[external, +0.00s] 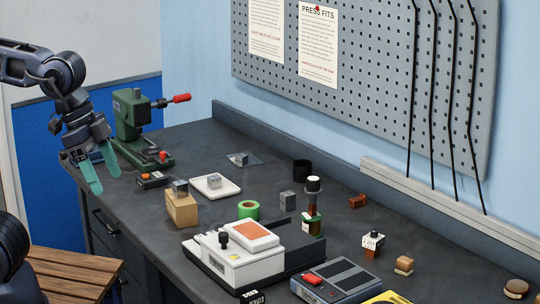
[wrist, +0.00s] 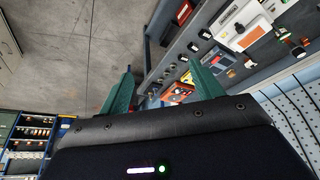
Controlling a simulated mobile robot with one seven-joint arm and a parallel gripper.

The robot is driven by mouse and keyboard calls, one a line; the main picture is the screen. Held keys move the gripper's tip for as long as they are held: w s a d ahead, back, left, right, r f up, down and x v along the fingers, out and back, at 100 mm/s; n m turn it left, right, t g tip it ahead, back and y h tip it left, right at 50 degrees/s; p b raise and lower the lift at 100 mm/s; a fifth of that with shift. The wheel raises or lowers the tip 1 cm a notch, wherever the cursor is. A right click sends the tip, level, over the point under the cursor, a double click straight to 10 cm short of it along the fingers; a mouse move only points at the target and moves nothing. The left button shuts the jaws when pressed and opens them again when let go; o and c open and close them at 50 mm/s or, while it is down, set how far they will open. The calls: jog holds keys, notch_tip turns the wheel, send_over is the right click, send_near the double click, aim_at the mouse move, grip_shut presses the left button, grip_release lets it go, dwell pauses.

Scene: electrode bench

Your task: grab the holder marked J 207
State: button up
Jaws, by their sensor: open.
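My gripper (external: 101,172) is open and empty at the left of the external view, its two green fingers pointing down near the bench's left end. In the wrist view my gripper (wrist: 163,78) shows its fingers spread with nothing between them. A small white-topped holder with dark lettering (external: 373,241) stands on the bench at the right, on a reddish-brown lower part. Its marking is too small to read surely. A dark piece with white lettering (external: 253,297) is cut by the bottom edge, also not legible. My gripper is far from both.
A green press (external: 130,125) stands near my gripper. A white machine (external: 235,258) and a blue-grey device (external: 340,280) fill the front. A pegboard (external: 370,70) backs the bench.

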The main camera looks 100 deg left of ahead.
jog(key=w+a+r+m, duration=0.1)
jog(key=w+a, duration=0.2)
jog(key=w, duration=0.5)
jog(key=w+a+r, duration=0.2)
jog(key=w+a, duration=0.1)
jog(key=w, duration=0.4)
jog(key=m+h, duration=0.2)
jog(key=m, duration=0.3)
send_over(374, 236)
jog(key=s+a, duration=0.3)
jog(key=s, duration=0.1)
notch_tip(374, 236, down, 27)
jog(key=x, duration=0.5)
jog(key=shift+d+f, duration=0.1)
jog(key=shift+f, duration=0.05)
jog(key=shift+w+x, duration=0.1)
jog(key=shift+x, duration=1.2)
jog(key=shift+w+x, duration=0.15)
jog(key=shift+x, duration=1.15)
jog(key=c, duration=1.4)
